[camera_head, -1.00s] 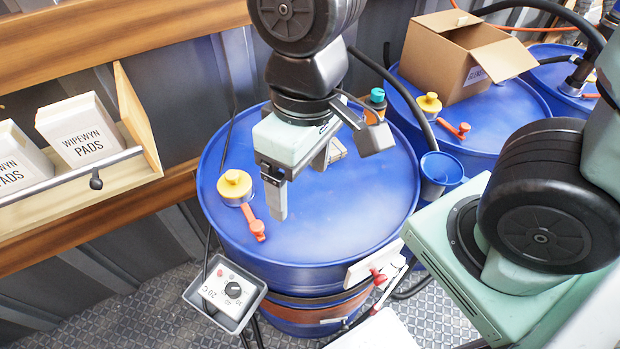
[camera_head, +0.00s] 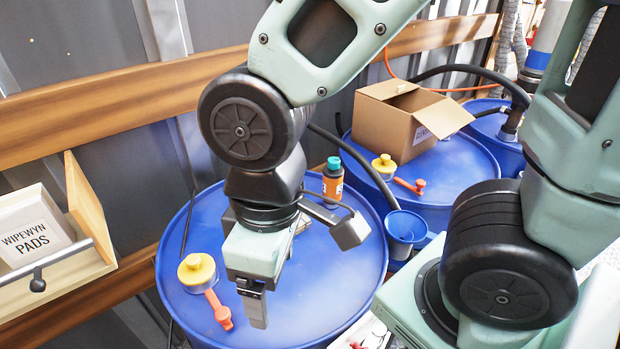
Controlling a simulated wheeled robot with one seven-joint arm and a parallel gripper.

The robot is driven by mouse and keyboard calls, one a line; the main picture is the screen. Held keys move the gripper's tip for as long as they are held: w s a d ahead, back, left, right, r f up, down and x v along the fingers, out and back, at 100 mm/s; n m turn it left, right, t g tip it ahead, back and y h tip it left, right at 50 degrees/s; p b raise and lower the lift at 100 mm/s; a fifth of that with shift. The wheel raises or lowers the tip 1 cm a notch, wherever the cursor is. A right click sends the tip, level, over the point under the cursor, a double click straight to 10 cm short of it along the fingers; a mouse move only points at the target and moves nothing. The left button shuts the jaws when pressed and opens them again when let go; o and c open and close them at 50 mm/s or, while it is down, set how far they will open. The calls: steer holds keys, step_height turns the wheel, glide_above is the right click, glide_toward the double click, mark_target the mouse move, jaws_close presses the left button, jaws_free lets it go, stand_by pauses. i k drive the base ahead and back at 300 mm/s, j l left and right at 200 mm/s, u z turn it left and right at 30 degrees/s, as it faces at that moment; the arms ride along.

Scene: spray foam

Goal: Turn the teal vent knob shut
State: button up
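The only teal knob-like part I see is the teal cap (camera_head: 333,163) on an orange and black bottle (camera_head: 333,184), upright at the back of the near blue drum. I cannot tell whether it is the vent knob. My gripper (camera_head: 273,284) points down over the middle of this drum, in front of and left of the bottle, apart from it. Its near finger shows clearly; the far finger is partly hidden behind the gripper body, with a gap between them. I see nothing held.
The near blue drum (camera_head: 340,285) carries a yellow cap (camera_head: 197,271) and a red lever (camera_head: 218,310) left of my gripper. A blue cup (camera_head: 404,231) and black hose stand at its right. A cardboard box (camera_head: 400,118) sits on the drum behind.

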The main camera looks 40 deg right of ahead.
mark_target(333, 163)
steer(key=k+l, duration=0.15)
steer(key=l, duration=0.2)
steer(key=k+l, duration=0.1)
steer(key=l, duration=0.25)
steer(key=k+l, duration=0.15)
steer(key=l, duration=0.15)
steer(key=k+l, duration=0.15)
steer(key=l, duration=0.2)
